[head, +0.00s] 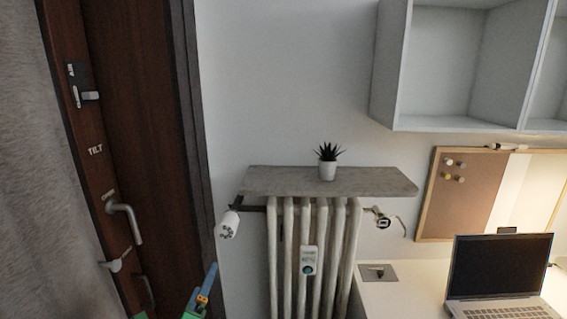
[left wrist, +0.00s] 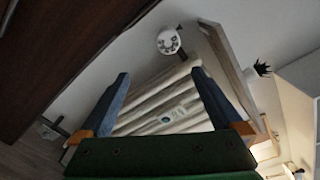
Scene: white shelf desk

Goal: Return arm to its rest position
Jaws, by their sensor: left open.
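My left gripper (head: 207,285) shows at the bottom of the head view, left of the radiator. In the left wrist view its two blue fingers (left wrist: 161,85) are spread wide apart with nothing between them. The white radiator (left wrist: 165,105) lies beyond the fingers in that view, with a clear gap in front of it. The radiator (head: 315,250) stands against the wall in the head view. My right gripper is in neither view.
A grey shelf (head: 260,181) above the radiator bears a potted plant (head: 328,162). A white valve knob (head: 228,225) juts out at the radiator's left. A brown door (head: 135,130) is at left. A desk (head: 385,296) with a laptop (head: 500,268) is at right.

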